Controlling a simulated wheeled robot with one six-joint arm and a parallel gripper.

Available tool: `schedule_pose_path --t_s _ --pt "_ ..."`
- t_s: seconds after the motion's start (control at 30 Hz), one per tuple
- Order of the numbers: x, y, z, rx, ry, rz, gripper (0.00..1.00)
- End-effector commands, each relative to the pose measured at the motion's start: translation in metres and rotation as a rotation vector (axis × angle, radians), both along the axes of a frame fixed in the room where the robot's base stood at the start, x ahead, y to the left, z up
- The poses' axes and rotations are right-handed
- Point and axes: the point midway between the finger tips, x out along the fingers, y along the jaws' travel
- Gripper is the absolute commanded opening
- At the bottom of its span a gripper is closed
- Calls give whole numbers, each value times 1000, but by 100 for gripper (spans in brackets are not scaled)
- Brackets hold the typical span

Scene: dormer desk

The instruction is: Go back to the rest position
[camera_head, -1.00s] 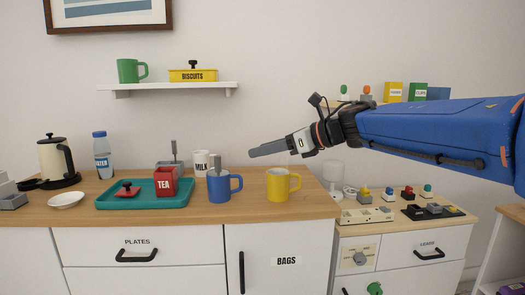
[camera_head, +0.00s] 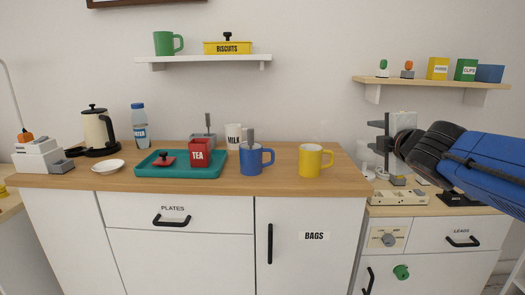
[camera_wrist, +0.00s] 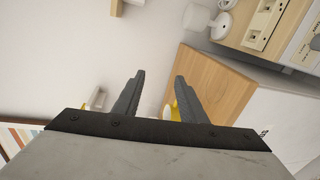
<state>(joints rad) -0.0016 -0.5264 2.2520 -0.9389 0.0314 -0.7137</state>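My gripper (camera_head: 371,136) is up beside the right end of the wooden counter (camera_head: 345,183), in front of the wall and below the right-hand shelf. My blue arm reaches in from the right edge. In the wrist view, the two dark fingers of my gripper (camera_wrist: 160,76) stand apart with nothing between them. Past the fingers the wrist view shows wall, the counter's corner (camera_wrist: 215,85) and part of the yellow mug (camera_wrist: 173,112), beyond the fingers and not held.
The yellow mug (camera_head: 310,161) and blue mug (camera_head: 252,160) stand on the counter, with a teal tray (camera_head: 150,171) holding a red TEA box (camera_head: 200,153). A lower cabinet (camera_head: 480,228) bears small items under my arm. Shelves (camera_head: 430,84) hang above.

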Motion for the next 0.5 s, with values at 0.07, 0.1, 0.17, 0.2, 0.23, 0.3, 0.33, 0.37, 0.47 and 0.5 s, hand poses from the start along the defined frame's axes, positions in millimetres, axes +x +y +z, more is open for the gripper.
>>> schedule_pose_path --t_s 0.07,0.1,0.17,0.2,0.23,0.3,0.33,0.37,0.47,0.5 --pt "-26 -22 -34 196 76 -132 38" --pt "-39 -31 -52 298 117 -200 38" --pt "-61 -40 -81 441 177 -298 38" --pt "-76 -45 -100 531 218 -361 38" --pt "-88 -47 -114 598 250 -408 38" --pt "-116 -48 -147 746 322 -515 38" --pt "-128 -47 -161 806 354 -560 38" --pt "-141 -45 -175 865 385 -604 38" --pt "-182 -35 -215 1043 491 -746 38" --pt "-197 -29 -229 1103 531 -799 38"
